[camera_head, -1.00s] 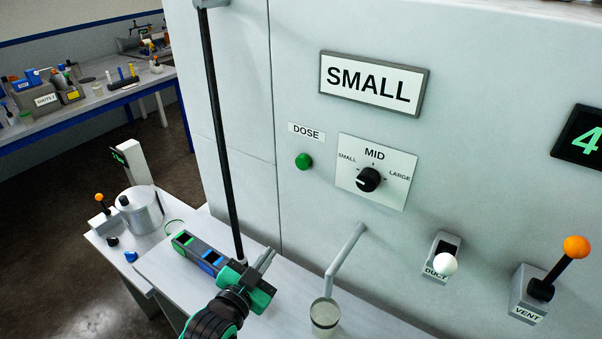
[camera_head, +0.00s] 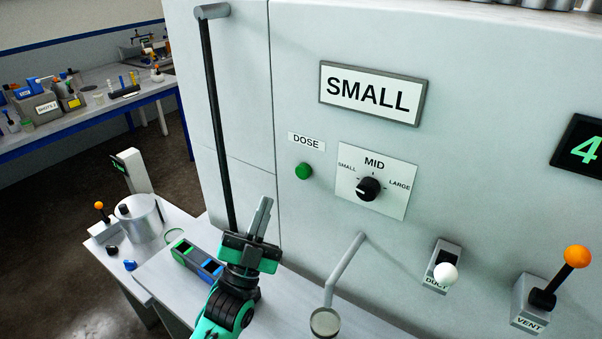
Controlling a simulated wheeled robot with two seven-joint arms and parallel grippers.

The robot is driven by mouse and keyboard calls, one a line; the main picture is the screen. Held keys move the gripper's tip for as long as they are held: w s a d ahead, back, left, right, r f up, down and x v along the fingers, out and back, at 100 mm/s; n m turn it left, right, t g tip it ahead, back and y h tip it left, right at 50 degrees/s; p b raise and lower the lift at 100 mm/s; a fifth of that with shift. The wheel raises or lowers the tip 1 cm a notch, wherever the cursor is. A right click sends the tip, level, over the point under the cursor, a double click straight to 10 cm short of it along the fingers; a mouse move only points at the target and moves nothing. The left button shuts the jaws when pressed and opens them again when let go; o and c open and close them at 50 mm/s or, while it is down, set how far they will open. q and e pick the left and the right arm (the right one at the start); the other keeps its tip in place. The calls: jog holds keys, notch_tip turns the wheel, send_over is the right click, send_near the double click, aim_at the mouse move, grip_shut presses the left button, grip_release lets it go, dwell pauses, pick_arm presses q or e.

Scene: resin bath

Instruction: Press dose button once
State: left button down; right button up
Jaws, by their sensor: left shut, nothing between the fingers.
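The green round dose button (camera_head: 303,171) is on the grey machine front, under the DOSE label (camera_head: 306,141). My left gripper (camera_head: 264,204) is shut and empty, its fingers pointing up. In the picture it is below and to the left of the button, and apart from it. A dial plate (camera_head: 375,199) with a black knob (camera_head: 368,188) is right of the button; the knob's exact setting is hard to read. A sign above reads SMALL (camera_head: 371,94). My right gripper is not in view.
A spout (camera_head: 345,268) juts out over a round cup (camera_head: 325,321). The DUCT lever (camera_head: 446,273) and orange-topped VENT lever (camera_head: 577,256) are to the right. A black vertical bar (camera_head: 216,120) stands left. A tray with green and blue compartments (camera_head: 196,258) is beside my left arm.

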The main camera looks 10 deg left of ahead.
aim_at(303, 171)
pick_arm(q)
jog(key=w+d+b, duration=0.1)
jog(key=w+d, duration=0.2)
jog(key=w, duration=0.5)
jog(key=shift+w, duration=0.1)
dwell(0.6)
dwell(1.0)
dwell(0.4)
jog(key=shift+w+d+b, duration=0.15)
jog(key=shift+w+b, duration=0.2)
jog(key=shift+w, duration=0.05)
